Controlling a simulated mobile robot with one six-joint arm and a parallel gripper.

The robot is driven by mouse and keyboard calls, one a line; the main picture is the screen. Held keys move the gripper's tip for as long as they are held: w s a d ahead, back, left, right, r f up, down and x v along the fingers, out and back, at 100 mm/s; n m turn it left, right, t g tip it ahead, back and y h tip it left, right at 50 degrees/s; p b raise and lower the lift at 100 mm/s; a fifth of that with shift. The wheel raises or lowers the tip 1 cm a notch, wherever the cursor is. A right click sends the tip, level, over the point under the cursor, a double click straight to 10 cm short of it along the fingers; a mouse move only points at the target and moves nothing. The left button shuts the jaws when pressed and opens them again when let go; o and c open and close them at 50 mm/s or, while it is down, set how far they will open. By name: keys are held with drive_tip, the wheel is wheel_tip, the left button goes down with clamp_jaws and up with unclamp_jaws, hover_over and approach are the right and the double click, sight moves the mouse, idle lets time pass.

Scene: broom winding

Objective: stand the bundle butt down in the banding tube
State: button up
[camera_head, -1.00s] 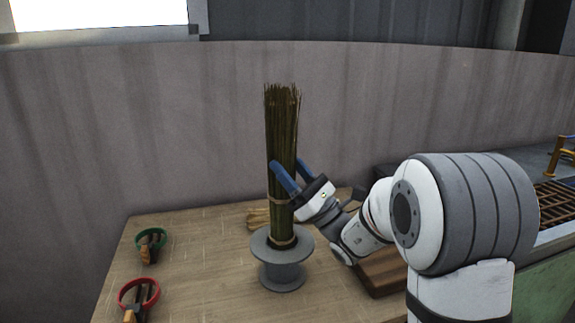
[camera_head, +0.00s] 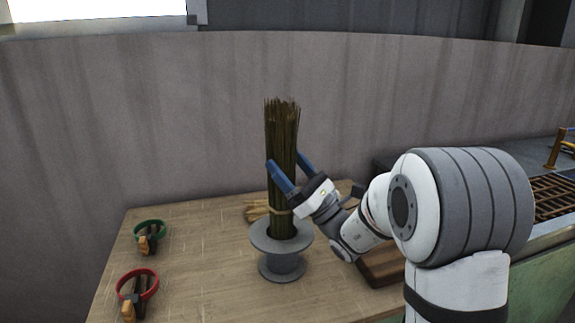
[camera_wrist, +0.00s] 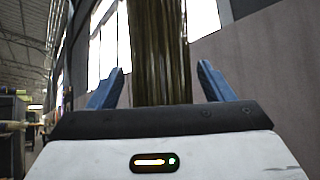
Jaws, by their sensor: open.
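The bundle (camera_head: 282,150) of brown-green twigs stands upright in the grey banding tube (camera_head: 282,266), its lower end hidden inside the flanged tube. A pale band circles it just above the tube's rim. My gripper (camera_head: 290,168) has its blue fingers open on either side of the bundle, a little above the band. In the wrist view, the bundle (camera_wrist: 160,50) rises between the two blue fingers (camera_wrist: 161,82), with a gap showing on both sides.
A green-ringed tool (camera_head: 150,237) and a red-ringed tool (camera_head: 137,294) lie on the left of the wooden table (camera_head: 200,260). Loose pale sticks (camera_head: 256,211) lie behind the tube.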

drive_tip(key=shift+f, duration=0.1)
drive_tip(key=b+v, duration=0.1)
drive_tip(key=v, duration=0.5)
drive_tip(key=shift+d+f, duration=0.15)
drive_tip(key=shift+f, duration=0.15)
drive_tip(key=shift+s+d+f+b, duration=0.25)
drive_tip(key=shift+s+d+b, duration=0.05)
drive_tip(key=shift+d+b, duration=0.1)
